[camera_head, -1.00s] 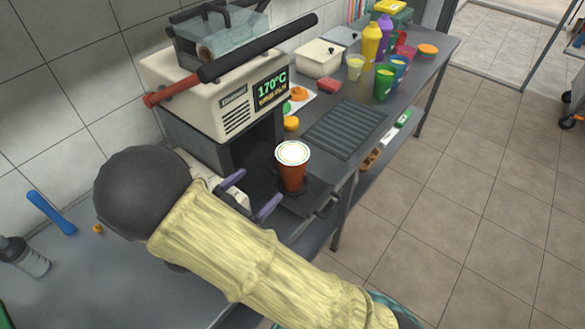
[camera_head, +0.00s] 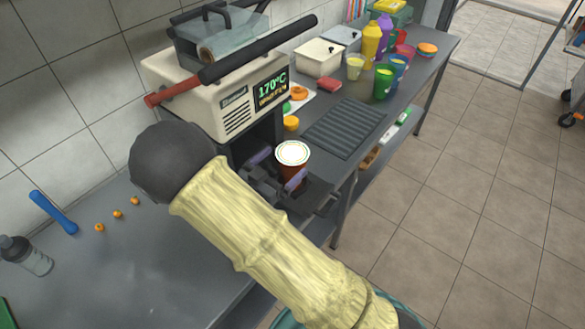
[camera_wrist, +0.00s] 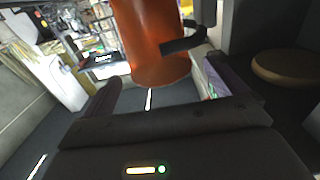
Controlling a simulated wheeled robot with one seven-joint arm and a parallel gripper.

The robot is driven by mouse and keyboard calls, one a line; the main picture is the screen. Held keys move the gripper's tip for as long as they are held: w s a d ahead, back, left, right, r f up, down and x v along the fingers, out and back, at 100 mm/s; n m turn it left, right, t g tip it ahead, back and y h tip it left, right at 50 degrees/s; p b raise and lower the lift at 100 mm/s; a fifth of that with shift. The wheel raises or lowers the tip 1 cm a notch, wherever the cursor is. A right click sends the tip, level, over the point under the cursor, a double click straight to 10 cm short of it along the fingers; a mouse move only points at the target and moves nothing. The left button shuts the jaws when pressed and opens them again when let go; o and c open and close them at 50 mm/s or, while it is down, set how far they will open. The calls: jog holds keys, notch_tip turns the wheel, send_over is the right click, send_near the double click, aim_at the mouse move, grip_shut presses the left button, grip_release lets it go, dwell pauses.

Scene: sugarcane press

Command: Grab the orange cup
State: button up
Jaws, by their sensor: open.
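The orange cup (camera_head: 290,172) stands under the front of the press, with a white top that has a green ring. In the wrist view the orange cup (camera_wrist: 158,45) fills the upper middle. My gripper (camera_head: 278,168) is open at the cup, with one purple-padded finger to its left and the other in front of its lower part. In the wrist view my gripper (camera_wrist: 163,95) has its fingers spread on either side of the cup's lower end. I cannot tell whether either finger touches it.
The cream press (camera_head: 215,95) stands directly behind and left of the cup. A dark ribbed tray (camera_head: 345,127) lies to the right. Several coloured cups and bottles, such as a yellow bottle (camera_head: 371,42), stand farther back. Small orange pieces (camera_head: 118,214) lie on the left counter.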

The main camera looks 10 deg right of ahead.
aim_at(289, 156)
jog(key=x, duration=0.4)
jog(key=shift+w+d, duration=0.1)
jog(key=shift+d, duration=0.05)
jog(key=shift+w+d, duration=0.25)
jog(key=shift+w, duration=0.15)
jog(key=shift+s+a, duration=0.1)
jog(key=shift+s, duration=0.1)
jog(key=shift+w, duration=0.1)
jog(key=shift+c, duration=0.5)
jog(key=c, duration=1.8)
jog(key=shift+r, duration=0.25)
